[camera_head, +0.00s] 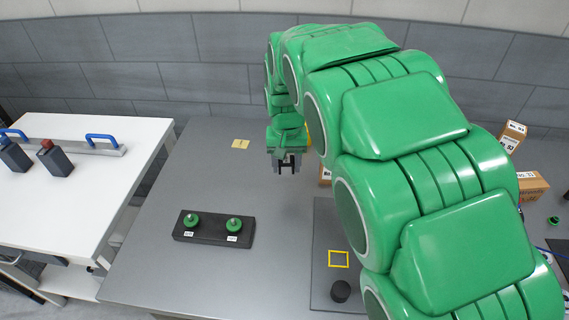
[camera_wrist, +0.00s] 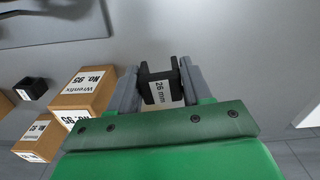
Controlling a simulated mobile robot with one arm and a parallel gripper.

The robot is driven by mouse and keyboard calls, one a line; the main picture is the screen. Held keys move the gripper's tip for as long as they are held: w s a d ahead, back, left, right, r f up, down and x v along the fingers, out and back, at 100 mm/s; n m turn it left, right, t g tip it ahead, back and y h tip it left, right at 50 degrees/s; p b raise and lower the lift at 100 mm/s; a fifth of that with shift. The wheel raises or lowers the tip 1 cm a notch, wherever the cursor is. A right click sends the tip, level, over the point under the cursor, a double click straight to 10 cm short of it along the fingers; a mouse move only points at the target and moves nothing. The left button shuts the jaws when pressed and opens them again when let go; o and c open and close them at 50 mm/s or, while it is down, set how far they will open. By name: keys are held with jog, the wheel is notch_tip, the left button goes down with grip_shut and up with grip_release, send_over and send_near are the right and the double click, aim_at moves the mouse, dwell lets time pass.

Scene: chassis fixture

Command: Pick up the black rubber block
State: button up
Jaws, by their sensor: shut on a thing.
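My gripper (camera_head: 287,166) hangs over the far part of the grey table. In the wrist view my gripper (camera_wrist: 160,85) has its grey fingers shut on a black block (camera_wrist: 159,76), which bears a white "26 mm" label on the side facing the camera. The block is between the fingertips; its sides are partly hidden by them. In the head view it is small and dark between the fingers, and it seems held above the table.
Cardboard boxes (camera_wrist: 85,92) and a small black cube (camera_wrist: 32,88) lie left in the wrist view. A white table (camera_head: 95,205) stands left.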

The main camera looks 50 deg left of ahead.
jog(key=s+d+r, duration=0.4)
jog(key=d, duration=0.4)
jog(key=shift+s+d+r, duration=0.15)
jog(key=shift+s+r, duration=0.1)
jog(key=shift+r, duration=0.05)
jog(key=w+d+r+m, duration=0.25)
jog(key=w+d, duration=0.55)
jog(key=w, duration=0.6)
jog(key=w+d+r+m, duration=0.25)
jog(key=w+d, duration=0.55)
jog(key=w, duration=0.5)
jog(key=w+d+r+m, duration=0.1)
jog(key=w+d+m, duration=0.1)
jog(key=w+d, duration=0.5)
jog(key=w+d+m, duration=0.2)
jog(key=w+d, duration=0.1)
jog(key=d, duration=0.7)
jog(key=w+d+r+m, duration=0.1)
jog(key=w+d, duration=0.4)
jog(key=d, duration=0.4)
send_over(532, 186)
jog(key=s, duration=0.1)
notch_tip(532, 186, down, 9)
jog(key=shift+d+f, duration=0.15)
jog(key=shift+d, duration=0.1)
